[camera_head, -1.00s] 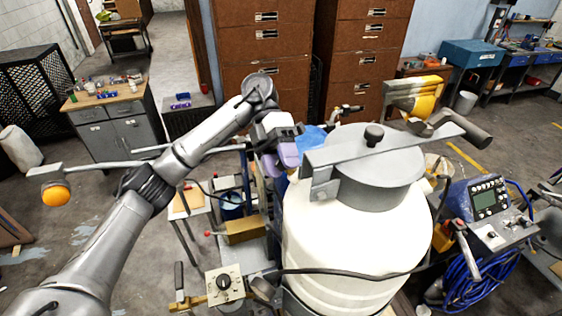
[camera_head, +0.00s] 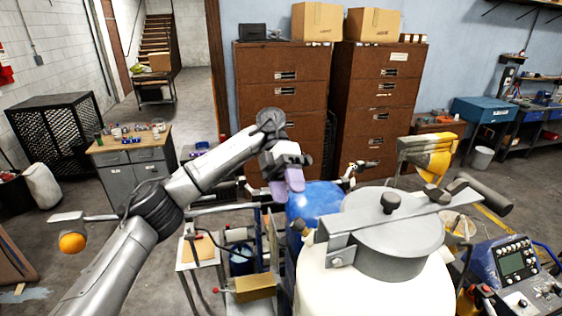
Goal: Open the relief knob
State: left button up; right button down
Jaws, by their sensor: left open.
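A white tank (camera_head: 375,288) with a grey lid (camera_head: 392,240) stands at the lower right. A small brass fitting (camera_head: 307,229) shows at the tank's upper left. I cannot tell which part is the relief knob. My left gripper (camera_head: 288,188), with purple fingertips, is open and appears empty. In the picture it is just left of a blue rounded tank (camera_head: 318,203) and up and left of the lid. I cannot tell whether it touches anything. My right gripper is not in view.
A control panel (camera_head: 515,262) is at the lower right. Brown cabinets (camera_head: 282,95) stand behind. A workbench (camera_head: 130,160) stands at the left, with open floor nearby.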

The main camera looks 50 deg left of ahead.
pick_arm(q)
jog(key=shift+p+v, duration=2.45)
jog(key=shift+v, duration=0.5)
